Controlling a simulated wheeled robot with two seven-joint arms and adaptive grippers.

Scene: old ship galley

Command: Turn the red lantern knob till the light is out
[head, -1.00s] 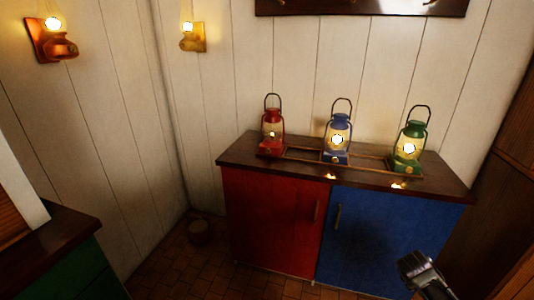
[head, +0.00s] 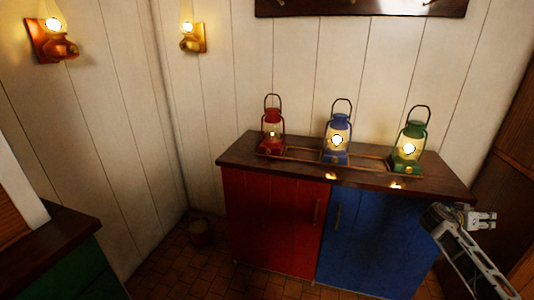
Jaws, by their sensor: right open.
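The red lantern (head: 272,144) stands upright at the left end of the wooden counter. A small glow shows in its glass, far dimmer than in the other two lanterns. Its knob, low on the front, is too small to make out its turn. My right gripper (head: 487,218) is open and empty, at the lower right in front of the counter's right end. It is well apart from the red lantern and touches nothing. My left gripper is not in view.
A blue lantern (head: 338,139) and a green lantern (head: 409,147), both brightly lit, stand to the right of the red one. A low rail (head: 300,154) runs along the dark countertop (head: 240,150).

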